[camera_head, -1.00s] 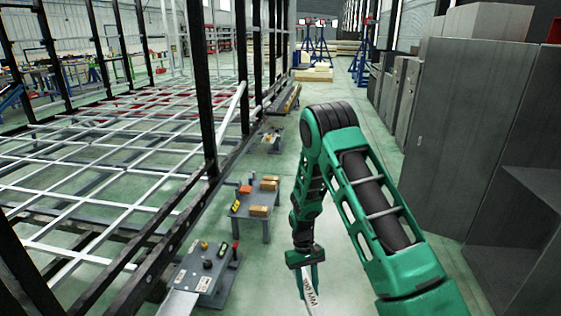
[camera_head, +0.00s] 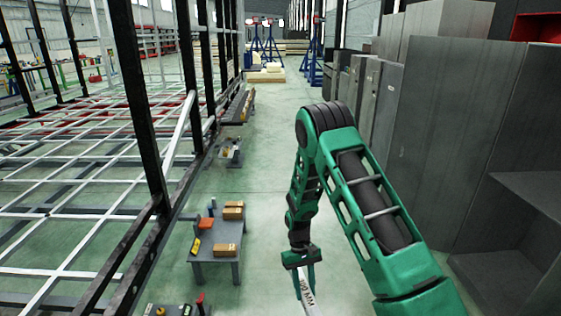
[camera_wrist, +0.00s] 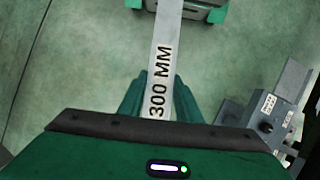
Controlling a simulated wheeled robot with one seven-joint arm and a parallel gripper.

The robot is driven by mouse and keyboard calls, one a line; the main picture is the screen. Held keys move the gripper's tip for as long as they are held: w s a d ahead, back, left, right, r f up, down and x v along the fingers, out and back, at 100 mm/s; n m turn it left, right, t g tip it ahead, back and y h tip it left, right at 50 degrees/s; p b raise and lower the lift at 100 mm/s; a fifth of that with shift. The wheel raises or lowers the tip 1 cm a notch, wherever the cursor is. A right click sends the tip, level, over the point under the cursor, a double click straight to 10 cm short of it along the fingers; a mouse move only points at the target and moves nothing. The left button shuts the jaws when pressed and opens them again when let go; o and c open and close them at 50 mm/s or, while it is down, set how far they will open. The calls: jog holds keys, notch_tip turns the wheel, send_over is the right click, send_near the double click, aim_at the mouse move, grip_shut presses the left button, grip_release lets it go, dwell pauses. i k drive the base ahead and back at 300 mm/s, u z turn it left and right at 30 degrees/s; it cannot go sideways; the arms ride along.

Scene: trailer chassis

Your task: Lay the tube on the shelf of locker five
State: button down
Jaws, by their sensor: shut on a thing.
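My gripper (camera_head: 306,282) is in the lower middle of the head view, pointing down over the green floor. It is shut on a light grey tube (camera_head: 307,297) marked "300 MM". In the wrist view the tube (camera_wrist: 163,65) runs up from between my fingers (camera_wrist: 160,103), its lettering facing the camera. Grey lockers (camera_head: 424,130) line the right side of the head view. Nearest on the right is an open grey compartment with a shelf (camera_head: 535,190). No locker number is legible, so I cannot tell which is locker five.
A low grey table (camera_head: 213,252) with small boxes (camera_head: 226,249) stands left of my arm. Beyond it is the black and white chassis frame (camera_head: 90,170). The green aisle ahead (camera_head: 268,135) is clear.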

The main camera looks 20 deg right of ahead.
aim_at(542, 196)
jog(key=z, duration=0.25)
jog(key=i, duration=0.95)
jog(key=z, duration=0.8)
jog(key=i, duration=0.75)
jog(key=z, duration=0.95)
jog(key=i, duration=0.85)
jog(key=z, duration=0.4)
